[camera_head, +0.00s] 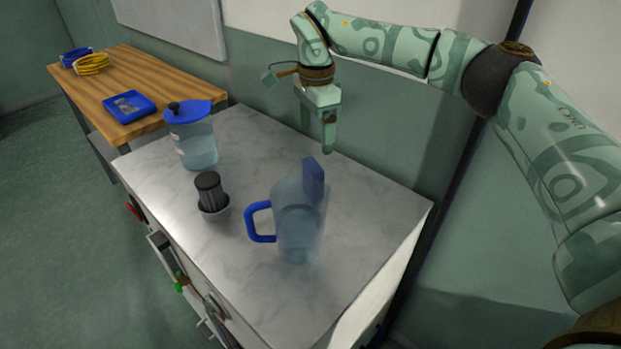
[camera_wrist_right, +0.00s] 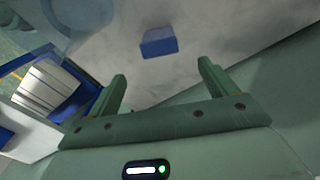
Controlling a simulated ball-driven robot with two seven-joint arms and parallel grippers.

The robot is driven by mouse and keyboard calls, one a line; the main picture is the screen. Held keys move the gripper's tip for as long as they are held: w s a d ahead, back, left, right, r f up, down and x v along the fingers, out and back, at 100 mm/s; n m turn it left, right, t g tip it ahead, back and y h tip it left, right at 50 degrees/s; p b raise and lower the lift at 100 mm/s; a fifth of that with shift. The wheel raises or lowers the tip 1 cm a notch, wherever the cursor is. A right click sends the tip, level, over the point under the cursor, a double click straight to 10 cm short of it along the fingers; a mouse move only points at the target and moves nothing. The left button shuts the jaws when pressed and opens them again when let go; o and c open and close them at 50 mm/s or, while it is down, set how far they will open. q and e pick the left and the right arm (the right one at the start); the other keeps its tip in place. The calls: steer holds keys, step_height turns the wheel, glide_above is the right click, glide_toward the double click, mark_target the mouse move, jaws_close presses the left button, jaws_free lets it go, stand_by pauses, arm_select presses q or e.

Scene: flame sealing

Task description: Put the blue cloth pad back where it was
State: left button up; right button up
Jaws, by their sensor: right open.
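The blue cloth pad (camera_head: 313,178) is a small blue block. In the head view it overlaps the right side of the clear jug (camera_head: 287,225) with a blue handle. In the right wrist view the pad (camera_wrist_right: 159,42) lies beyond the gap between the fingers, over the pale marble top. What it rests on is hard to tell. My right gripper (camera_head: 328,135) hangs above the counter's back part, pointing down, above the pad in the picture. In the wrist view its two fingers (camera_wrist_right: 163,95) are apart with nothing between them. My left gripper is out of view.
A clear jar with a blue lid (camera_head: 193,140) and a dark ribbed cylinder (camera_head: 211,195) in a cup stand left on the marble counter (camera_head: 250,140). A wooden table (camera_head: 110,70) holds a blue device (camera_head: 129,105) and a yellow coil (camera_head: 91,65). The counter's right side is clear.

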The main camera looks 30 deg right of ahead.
mark_target(315, 163)
step_height(315, 163, down, 8)
steer(key=shift+w+r+b, duration=0.1)
steer(key=shift+b, duration=0.95)
steer(key=shift+f, duration=0.4)
steer(key=f+b, duration=0.1)
steer(key=f, duration=0.2)
steer(key=f+b, duration=0.1)
steer(key=f, duration=0.1)
steer(key=shift+a+b, duration=0.25)
steer(key=shift+b, duration=0.1)
steer(key=shift+r, duration=0.15)
steer(key=shift+c, duration=0.7)
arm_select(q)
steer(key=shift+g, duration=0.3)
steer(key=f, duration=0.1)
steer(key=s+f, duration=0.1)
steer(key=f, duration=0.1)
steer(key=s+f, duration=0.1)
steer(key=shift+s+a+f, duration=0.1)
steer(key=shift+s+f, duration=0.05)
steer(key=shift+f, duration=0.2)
arm_select(e)
steer(key=c, duration=1)
